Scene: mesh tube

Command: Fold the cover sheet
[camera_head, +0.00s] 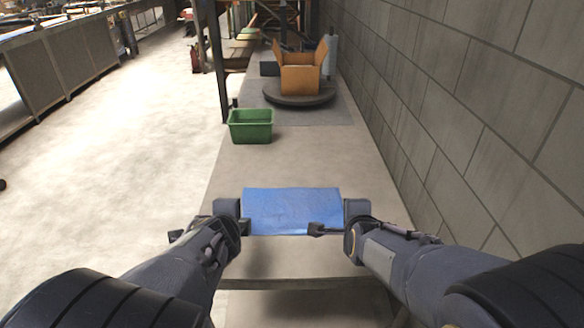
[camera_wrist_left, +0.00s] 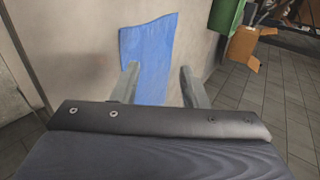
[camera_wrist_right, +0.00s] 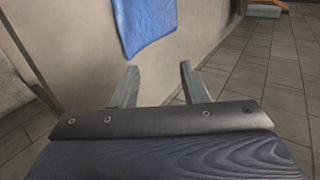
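The blue cover sheet (camera_head: 291,208) lies on the table in front of me, roughly rectangular and slightly wrinkled. My left gripper (camera_head: 241,222) is at the sheet's left side and my right gripper (camera_head: 330,227) at its right side, near the front corner. In the left wrist view the sheet (camera_wrist_left: 150,45) runs behind the left finger and into the gap; the left gripper (camera_wrist_left: 160,80) has its fingers apart. In the right wrist view the sheet (camera_wrist_right: 145,25) lies beyond the fingertips; the right gripper (camera_wrist_right: 157,78) is open and empty. Contact with the sheet cannot be told.
A green bin (camera_head: 251,127) stands farther along the table (camera_head: 300,163) at left. An open cardboard box (camera_head: 300,78) sits on a dark round turntable (camera_head: 299,98) at the back. A grey block wall (camera_head: 470,90) bounds the right side. The table between sheet and bin is clear.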

